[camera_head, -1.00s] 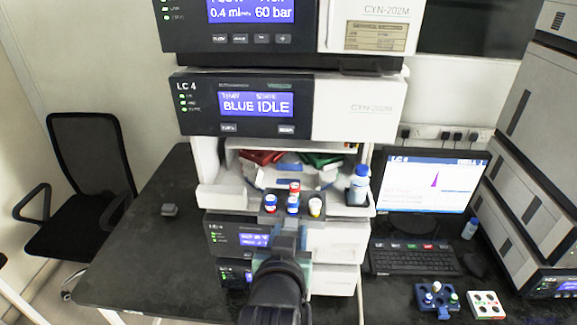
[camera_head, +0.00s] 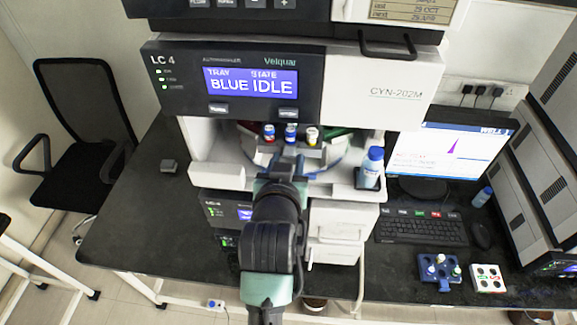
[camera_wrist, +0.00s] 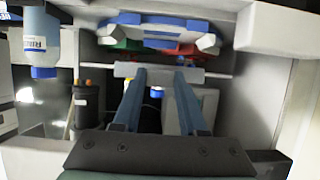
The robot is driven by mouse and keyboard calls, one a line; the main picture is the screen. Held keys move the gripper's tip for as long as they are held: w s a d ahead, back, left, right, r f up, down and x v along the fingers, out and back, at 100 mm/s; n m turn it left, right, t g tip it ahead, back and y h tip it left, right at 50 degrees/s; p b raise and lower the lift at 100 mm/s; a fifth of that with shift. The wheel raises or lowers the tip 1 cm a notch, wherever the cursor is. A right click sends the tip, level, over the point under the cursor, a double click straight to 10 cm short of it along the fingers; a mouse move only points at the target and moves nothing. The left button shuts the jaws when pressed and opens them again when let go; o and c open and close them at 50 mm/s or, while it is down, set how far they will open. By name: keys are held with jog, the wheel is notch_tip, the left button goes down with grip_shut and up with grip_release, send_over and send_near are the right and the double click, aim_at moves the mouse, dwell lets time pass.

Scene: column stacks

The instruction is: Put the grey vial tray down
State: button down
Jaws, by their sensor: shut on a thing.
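The grey vial tray (camera_wrist: 155,70) is between the fingertips of my gripper (camera_wrist: 160,80) in the wrist view, where the picture is upside down. In the head view my gripper (camera_head: 288,163) holds the tray in the open bay of the LC 4 autosampler (camera_head: 379,95). A white carousel with blue, red and green parts (camera_wrist: 160,24) shows in the bay.
A blue-capped bottle (camera_head: 371,168) stands at the bay's right edge. The bay's side walls and the housing above are close to my arm. On the bench are a keyboard (camera_head: 420,228), a blue vial rack (camera_head: 438,268) and a white rack (camera_head: 488,278). The left bench is mostly clear.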

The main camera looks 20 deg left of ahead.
jog(key=shift+f+p, duration=0.5)
jog(key=shift+f, duration=2)
jog(key=shift+w+f, duration=0.1)
jog(key=shift+c, duration=2.3)
grip_release()
jog(key=b+v, duration=0.3)
jog(key=v, duration=0.9)
